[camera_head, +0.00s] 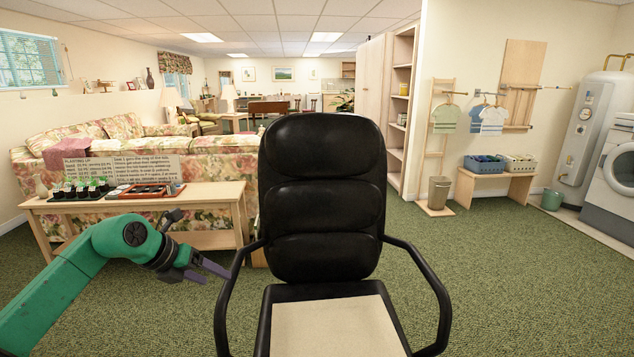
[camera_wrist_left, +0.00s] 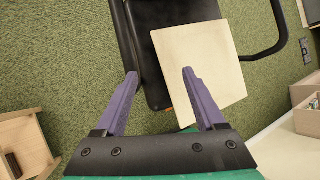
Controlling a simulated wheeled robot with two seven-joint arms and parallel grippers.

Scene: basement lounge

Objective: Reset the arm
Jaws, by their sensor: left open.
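My left arm is green and comes in from the left in the head view. Its left gripper (camera_head: 207,270) has purple fingers and hangs in front of the wooden table, left of the black chair (camera_head: 322,190). In the left wrist view the left gripper (camera_wrist_left: 158,90) is open, with nothing between its fingers. A cream board (camera_head: 335,328) lies on the chair's seat. The board also shows in the left wrist view (camera_wrist_left: 200,62), beyond the right finger. My right gripper is in neither view.
The wooden table (camera_head: 205,195) at left holds small potted plants (camera_head: 82,188), a tray (camera_head: 150,191) and text cards. A floral sofa (camera_head: 215,165) stands behind it. Green carpet (camera_head: 520,270) is clear at right. A bin (camera_head: 438,192) and bench (camera_head: 493,180) stand by the back wall.

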